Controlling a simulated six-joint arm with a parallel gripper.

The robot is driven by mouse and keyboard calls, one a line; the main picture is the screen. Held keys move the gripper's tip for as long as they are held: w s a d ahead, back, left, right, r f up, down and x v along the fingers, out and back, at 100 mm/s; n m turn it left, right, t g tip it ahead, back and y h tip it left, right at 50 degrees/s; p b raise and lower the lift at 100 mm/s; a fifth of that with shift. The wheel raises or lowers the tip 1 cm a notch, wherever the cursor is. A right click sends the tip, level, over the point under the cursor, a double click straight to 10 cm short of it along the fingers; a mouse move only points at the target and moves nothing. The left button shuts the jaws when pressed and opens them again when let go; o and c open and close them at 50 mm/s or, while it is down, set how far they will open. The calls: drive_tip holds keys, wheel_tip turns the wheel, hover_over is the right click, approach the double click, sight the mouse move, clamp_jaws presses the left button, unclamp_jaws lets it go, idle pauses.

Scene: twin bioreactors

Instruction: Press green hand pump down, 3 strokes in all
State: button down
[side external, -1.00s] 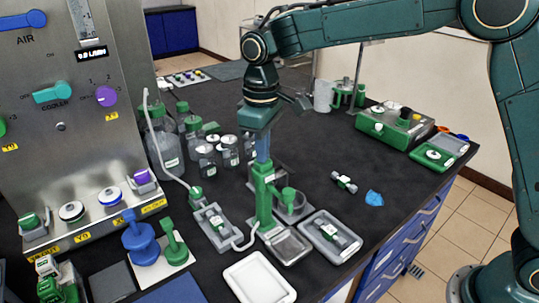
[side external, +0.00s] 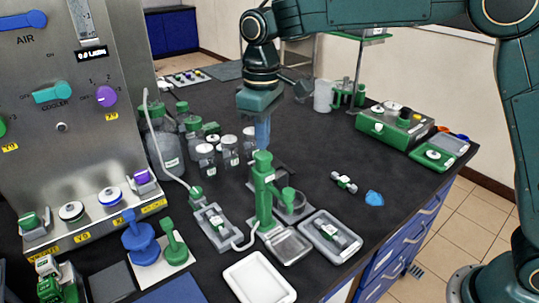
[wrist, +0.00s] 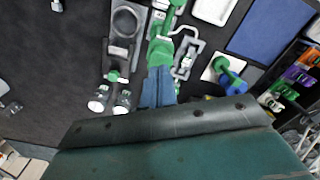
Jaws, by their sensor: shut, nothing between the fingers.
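The green hand pump (side external: 264,195) stands upright on a grey base near the middle of the bench. Its green top also shows in the wrist view (wrist: 160,48). My gripper (side external: 262,147) is shut, its blue fingers pointing down directly above the pump's top. In the wrist view my fingertips (wrist: 160,70) overlap the green top. The fingers hold nothing; I cannot tell whether the tips touch the pump or sit just above it.
Glass bottles (side external: 228,150) with tubing stand behind and left of the pump. Grey trays (side external: 331,237) and a white tray (side external: 259,278) lie in front. A steel control panel (side external: 60,110) rises at left.

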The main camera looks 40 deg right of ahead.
sight(263, 154)
drive_tip(key=shift+f, duration=0.45)
drive_tip(key=shift+f, duration=0.35)
drive_tip(key=shift+f, duration=1.05)
drive_tip(key=shift+r, duration=1.85)
drive_tip(key=shift+f, duration=0.4)
drive_tip(key=shift+f, duration=0.35)
